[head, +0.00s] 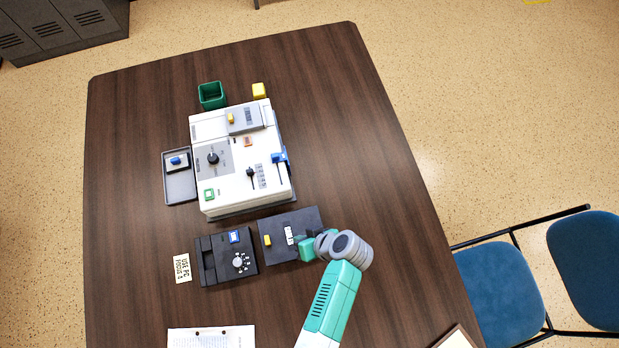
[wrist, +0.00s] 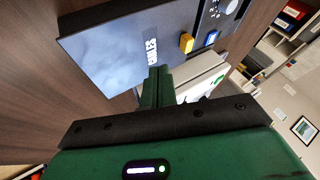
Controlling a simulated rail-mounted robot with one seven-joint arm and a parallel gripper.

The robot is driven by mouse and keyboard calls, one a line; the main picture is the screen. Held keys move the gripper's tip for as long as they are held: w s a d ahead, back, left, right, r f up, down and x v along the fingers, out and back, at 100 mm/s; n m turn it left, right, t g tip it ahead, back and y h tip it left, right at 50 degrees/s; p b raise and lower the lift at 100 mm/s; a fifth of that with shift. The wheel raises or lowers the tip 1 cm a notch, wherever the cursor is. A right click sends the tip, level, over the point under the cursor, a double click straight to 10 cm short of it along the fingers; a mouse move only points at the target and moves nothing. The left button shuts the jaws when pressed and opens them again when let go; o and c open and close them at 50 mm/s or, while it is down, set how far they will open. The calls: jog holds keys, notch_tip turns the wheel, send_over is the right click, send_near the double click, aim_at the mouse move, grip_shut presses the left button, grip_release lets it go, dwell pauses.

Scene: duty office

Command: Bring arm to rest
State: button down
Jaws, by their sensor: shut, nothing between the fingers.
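My gripper (wrist: 157,86) shows in the wrist view with its green fingers together and nothing between them. In the head view my arm comes in from the lower right. There my gripper (head: 305,248) is over or beside the right part of a dark flat panel (head: 279,226). The panel also shows in the wrist view (wrist: 105,52), with white lettering and a yellow block (wrist: 186,43) near its edge. I cannot tell whether my fingers touch the panel. Part of the panel's right side is hidden by my arm in the head view.
A white console (head: 225,180) with knob and levers stands mid-table. A dark dial box (head: 212,270) sits left of the panel. A grey tray (head: 180,192), green bin (head: 211,95) and yellow cube (head: 259,90) surround the console. The table's right side (head: 360,150) is clear. Blue chairs (head: 500,290) stand right.

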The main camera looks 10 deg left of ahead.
jog(key=v, duration=0.4)
jog(key=shift+w+d, duration=0.1)
jog(key=shift+d, duration=0.05)
jog(key=w+d+r+m+t+h, duration=0.15)
jog(key=w+r+t, duration=0.45)
jog(key=w+r, duration=0.85)
jog(key=w+d+r+m+t+h, duration=0.1)
jog(key=w+r+t, duration=0.2)
jog(key=r, duration=0.8)
jog(key=w+d+r+t+h, duration=0.1)
jog(key=w+r+t+h, duration=0.15)
jog(key=r, duration=0.95)
jog(key=s+r+m+t+p, duration=0.1)
jog(key=s+r+t+p, duration=0.3)
jog(key=r, duration=1.2)
jog(key=s+r+m+t+h+p, duration=0.1)
jog(key=s+r+t+p, duration=0.3)
jog(key=r, duration=1.2)
jog(key=s+r+m+t+p, duration=0.2)
jog(key=s+r+t+p, duration=0.2)
jog(key=r, duration=1.2)
jog(key=shift+s+d+r+h, duration=0.25)
jog(key=shift+s+h, duration=0.15)
jog(key=shift+s, duration=0.3)
